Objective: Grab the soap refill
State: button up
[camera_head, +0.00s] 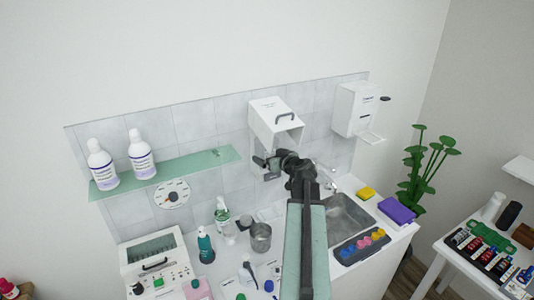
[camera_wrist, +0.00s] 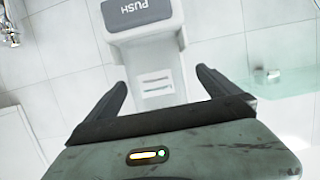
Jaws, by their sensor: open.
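No item in view has a readable soap refill label. In the wrist view, my gripper (camera_wrist: 163,78) is open, fingers apart. Between and beyond the fingers is a white body (camera_wrist: 153,60) with a grey PUSH bar (camera_wrist: 138,12), its lettering upside down, and two faint stripes. I cannot tell whether this is the refill or a dispenser part, or whether the fingers touch it.
Two white bottles (camera_head: 103,163) with purple labels stand on a green glass shelf (camera_head: 205,161) at left. A second white dispenser (camera_head: 357,109) is at right. Below are a sink (camera_head: 345,212), a metal jug (camera_head: 260,238), several bottles and a purple box (camera_head: 396,211).

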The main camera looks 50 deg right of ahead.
aim_at(266, 152)
jog(key=x, duration=0.2)
jog(key=b+x, duration=0.1)
jog(key=x, duration=0.2)
jog(key=shift+s+d, duration=0.2)
jog(key=shift+d, duration=0.15)
jog(key=shift+r, duration=0.1)
jog(key=c, duration=1.5)
jog(key=shift+a+r, duration=0.1)
